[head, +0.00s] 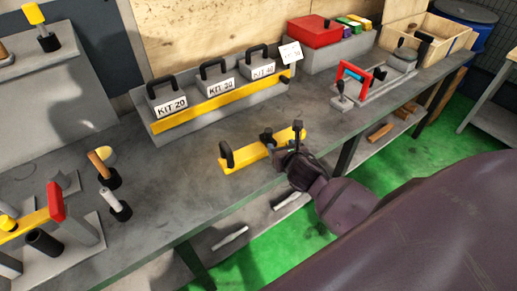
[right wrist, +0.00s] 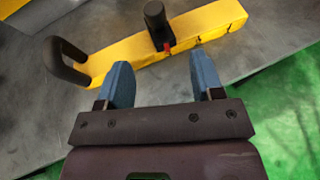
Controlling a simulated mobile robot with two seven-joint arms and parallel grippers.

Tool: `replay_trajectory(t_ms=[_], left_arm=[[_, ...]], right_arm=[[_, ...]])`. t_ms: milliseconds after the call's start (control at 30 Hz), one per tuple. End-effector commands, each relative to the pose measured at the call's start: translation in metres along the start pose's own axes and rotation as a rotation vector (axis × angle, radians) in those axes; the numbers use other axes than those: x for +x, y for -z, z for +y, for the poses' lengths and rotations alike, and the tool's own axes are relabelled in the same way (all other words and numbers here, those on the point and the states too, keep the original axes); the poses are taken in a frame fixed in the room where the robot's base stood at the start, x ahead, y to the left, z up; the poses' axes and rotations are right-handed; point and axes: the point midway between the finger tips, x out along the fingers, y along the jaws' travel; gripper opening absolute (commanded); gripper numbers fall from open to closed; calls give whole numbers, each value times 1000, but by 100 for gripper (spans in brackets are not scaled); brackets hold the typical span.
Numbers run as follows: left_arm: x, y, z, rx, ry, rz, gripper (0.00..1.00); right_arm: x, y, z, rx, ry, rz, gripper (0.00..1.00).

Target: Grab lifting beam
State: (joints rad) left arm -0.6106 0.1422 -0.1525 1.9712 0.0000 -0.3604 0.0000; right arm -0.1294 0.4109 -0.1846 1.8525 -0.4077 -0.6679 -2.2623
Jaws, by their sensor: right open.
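The lifting beam (head: 244,163) is a yellow bar with black grips, lying on the grey bench near its front edge. It also crosses the top of the right wrist view (right wrist: 118,55), with a black loop handle (right wrist: 62,68) at its left end and a black upright post (right wrist: 156,22) nearer the middle. My right gripper (head: 279,148) is open at the front side of the beam. In the wrist view its two blue fingers (right wrist: 160,64) point at the bar, with the post ahead between them. Nothing is held between them. My left gripper is out of view.
Behind the beam is a rack (head: 225,108) with several black-handled KIT cases. A red box (head: 315,31) and a red-handled fixture (head: 353,72) stand right. Upright tools (head: 119,210) and another fixture stand left. Bare bench (head: 165,180) lies left of the beam.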

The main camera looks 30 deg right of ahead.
Motion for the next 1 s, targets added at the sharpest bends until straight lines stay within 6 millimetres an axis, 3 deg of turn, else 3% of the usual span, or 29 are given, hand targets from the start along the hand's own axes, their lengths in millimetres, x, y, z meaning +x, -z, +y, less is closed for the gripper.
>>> replay_trajectory(t_ms=[400,667,1000], left_arm=[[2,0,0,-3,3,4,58],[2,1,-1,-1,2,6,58],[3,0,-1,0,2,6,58]], right_arm=[[48,0,1,-10,-1,0,61],[61,-1,2,-7,-2,-1,61],[100,-1,3,-7,-2,0,61]])
